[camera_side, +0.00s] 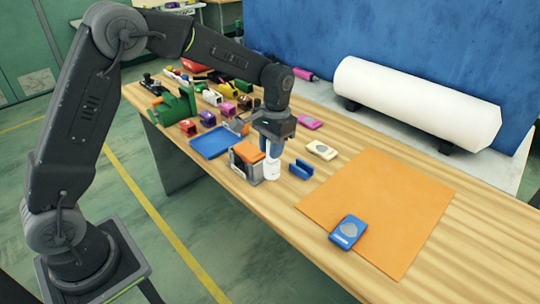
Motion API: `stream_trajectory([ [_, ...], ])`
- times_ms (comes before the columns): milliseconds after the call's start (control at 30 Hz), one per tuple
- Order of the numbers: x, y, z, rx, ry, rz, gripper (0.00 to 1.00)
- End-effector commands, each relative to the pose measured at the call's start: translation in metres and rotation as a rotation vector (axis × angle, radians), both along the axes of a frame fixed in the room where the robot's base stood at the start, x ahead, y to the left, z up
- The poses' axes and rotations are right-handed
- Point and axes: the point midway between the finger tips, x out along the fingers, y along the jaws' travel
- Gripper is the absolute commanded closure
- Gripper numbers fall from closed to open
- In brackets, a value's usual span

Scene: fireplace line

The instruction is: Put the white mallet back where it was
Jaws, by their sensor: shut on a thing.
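A white, roughly cylindrical piece (272,169) shows directly below my gripper (272,152), close to the wooden tabletop. I take it to be the white mallet; its handle is not clearly seen. My gripper points down and is shut on it. Whether the mallet touches the table cannot be told. Just left of it stands a grey and white box with an orange top (247,160). A small blue open holder (301,170) is to its right.
An orange sheet (385,205) carries a blue device (347,232). A cream device (321,150) and pink one (309,122) lie nearby. A blue tray (210,142) and green machine (172,108) stand left. A white roll (415,100) lies behind.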

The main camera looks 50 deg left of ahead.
Motion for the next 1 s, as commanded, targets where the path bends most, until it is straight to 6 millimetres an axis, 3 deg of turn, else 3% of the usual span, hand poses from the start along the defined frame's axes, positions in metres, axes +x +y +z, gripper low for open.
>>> stream_trajectory([
  [267, 0.0, 0.0, -0.006, 0.0, 0.0, 0.0, 1.0],
  [700, -0.001, 0.0, -0.058, 0.0, 0.002, 0.0, 1.0],
  [1000, 0.0, 0.0, -0.074, 0.0, -0.002, 0.0, 1.0],
])
